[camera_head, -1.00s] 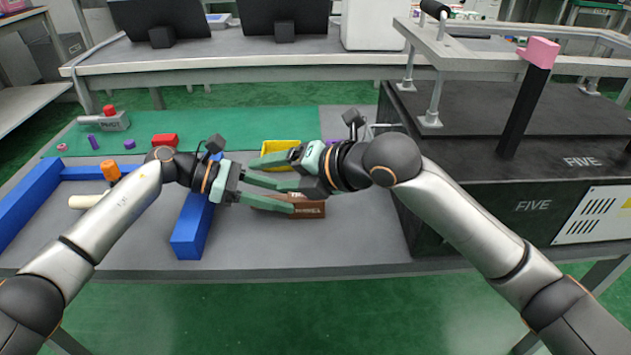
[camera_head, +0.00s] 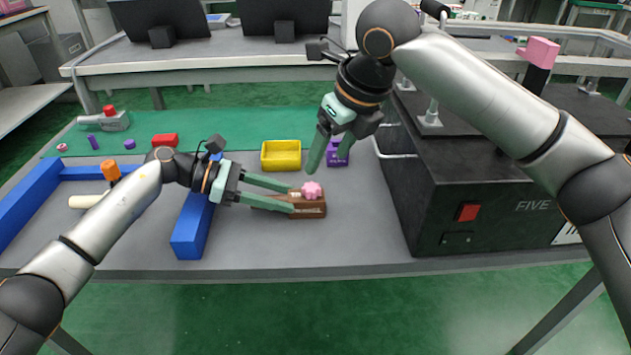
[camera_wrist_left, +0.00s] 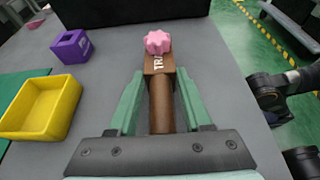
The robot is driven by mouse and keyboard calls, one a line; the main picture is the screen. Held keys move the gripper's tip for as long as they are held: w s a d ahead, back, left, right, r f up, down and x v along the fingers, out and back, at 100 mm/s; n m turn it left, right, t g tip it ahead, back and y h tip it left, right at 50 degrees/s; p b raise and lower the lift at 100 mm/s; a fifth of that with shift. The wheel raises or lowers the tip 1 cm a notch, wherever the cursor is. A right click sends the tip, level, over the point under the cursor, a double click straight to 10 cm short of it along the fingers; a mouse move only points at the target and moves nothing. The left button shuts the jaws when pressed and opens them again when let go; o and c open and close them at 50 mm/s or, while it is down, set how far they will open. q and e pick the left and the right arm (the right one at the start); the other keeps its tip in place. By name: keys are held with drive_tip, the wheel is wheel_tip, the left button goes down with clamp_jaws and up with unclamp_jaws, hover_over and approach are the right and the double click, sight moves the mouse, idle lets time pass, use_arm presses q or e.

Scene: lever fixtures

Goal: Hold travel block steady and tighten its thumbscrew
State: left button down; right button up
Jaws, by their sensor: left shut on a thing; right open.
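The travel block (camera_head: 310,209) is a brown block with white lettering, lying on the grey table; it also shows in the left wrist view (camera_wrist_left: 158,64). Its pink lobed thumbscrew (camera_head: 312,190) sits on top at the far end, and shows in the left wrist view (camera_wrist_left: 158,42). My left gripper (camera_head: 290,199) is shut on the brown block, with a green finger along each side (camera_wrist_left: 161,98). My right gripper (camera_head: 327,150) is open and empty, raised above and behind the block, with its fingers pointing down. It is apart from the thumbscrew.
A yellow bin (camera_head: 281,156) and a purple holder (camera_head: 337,152) stand behind the block. A blue bar (camera_head: 193,228) lies to the left. A black cabinet (camera_head: 450,190) stands to the right. The table front is clear.

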sight(314, 187)
drive_tip(key=x, duration=0.9)
drive_tip(key=shift+w, duration=0.1)
drive_tip(key=shift+c, duration=0.4)
clamp_jaws()
